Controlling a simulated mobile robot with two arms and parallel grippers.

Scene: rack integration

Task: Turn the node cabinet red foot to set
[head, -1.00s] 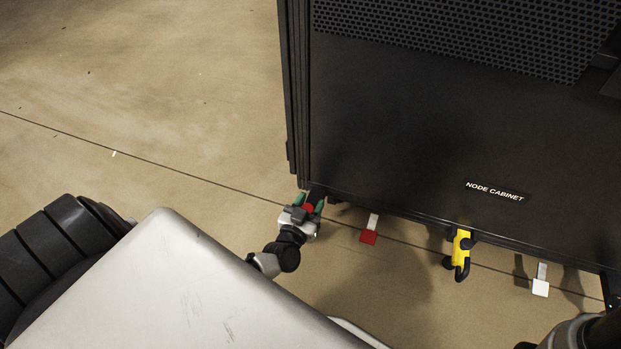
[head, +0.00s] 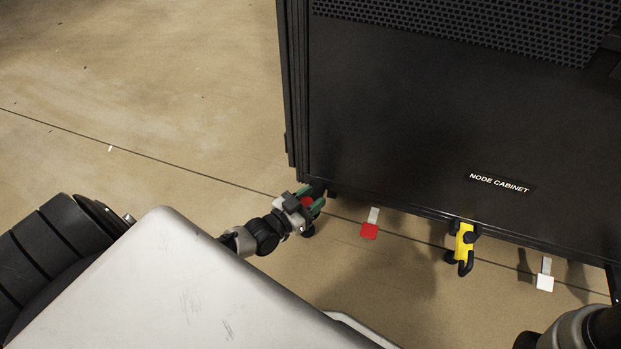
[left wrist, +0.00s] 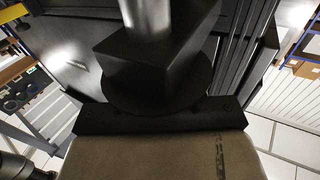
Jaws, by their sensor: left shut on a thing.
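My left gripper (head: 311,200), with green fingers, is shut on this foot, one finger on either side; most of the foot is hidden. The left wrist view shows, close up, a dark block and round disc (left wrist: 160,85) with a bright metal stem (left wrist: 147,15). My right gripper is out of the head view; only part of the right arm shows at lower right.
The floor (head: 150,90) left of the cabinet is clear.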

